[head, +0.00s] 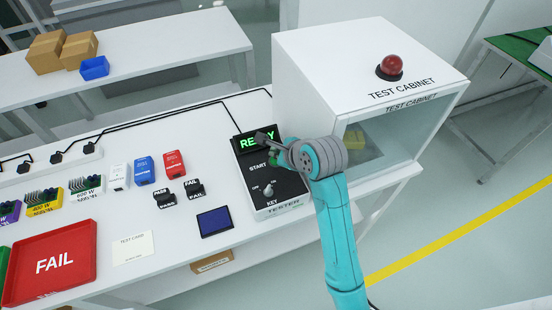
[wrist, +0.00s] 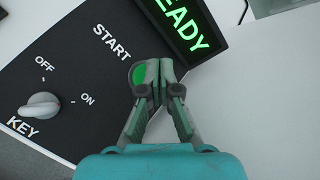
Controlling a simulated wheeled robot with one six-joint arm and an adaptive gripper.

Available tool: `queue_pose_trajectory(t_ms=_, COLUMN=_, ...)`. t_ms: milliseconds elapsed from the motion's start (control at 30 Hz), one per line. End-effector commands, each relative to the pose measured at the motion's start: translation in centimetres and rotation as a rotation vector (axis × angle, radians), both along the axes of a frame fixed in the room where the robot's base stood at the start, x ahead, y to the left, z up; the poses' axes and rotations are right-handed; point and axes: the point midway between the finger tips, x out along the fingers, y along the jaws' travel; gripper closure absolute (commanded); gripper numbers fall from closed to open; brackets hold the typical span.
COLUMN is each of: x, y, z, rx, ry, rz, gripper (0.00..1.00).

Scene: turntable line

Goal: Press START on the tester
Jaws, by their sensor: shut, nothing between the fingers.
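The tester (head: 284,208) is a dark sloped panel on the white bench, in front of the test cabinet. Its display (head: 256,143) glows green with READY, also partly seen in the wrist view (wrist: 185,22). The green START button (wrist: 139,74) shows beside the START label, partly covered by my fingertips. My gripper (wrist: 153,72) is shut and empty, with its tips over the button's right part; I cannot tell whether they touch it. In the head view my gripper (head: 268,138) is above the panel near the display. The key knob (wrist: 42,106) sits near OFF and ON marks.
The test cabinet (head: 340,62) with a red dome lamp (head: 391,66) stands close behind and right of my gripper. Left on the bench are a blue screen pad (head: 215,222), PASS and FAIL stamps, a card (head: 132,247) and a red FAIL tray (head: 84,238).

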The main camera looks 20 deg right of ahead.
Motion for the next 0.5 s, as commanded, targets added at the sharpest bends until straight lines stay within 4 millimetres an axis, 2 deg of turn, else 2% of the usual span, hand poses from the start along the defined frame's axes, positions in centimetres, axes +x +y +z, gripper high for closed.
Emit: queue_pose_trajectory(t_ms=500, x=0.01, y=0.0, z=-0.84, rx=0.0, ry=0.0, rz=0.0, gripper=1.0)
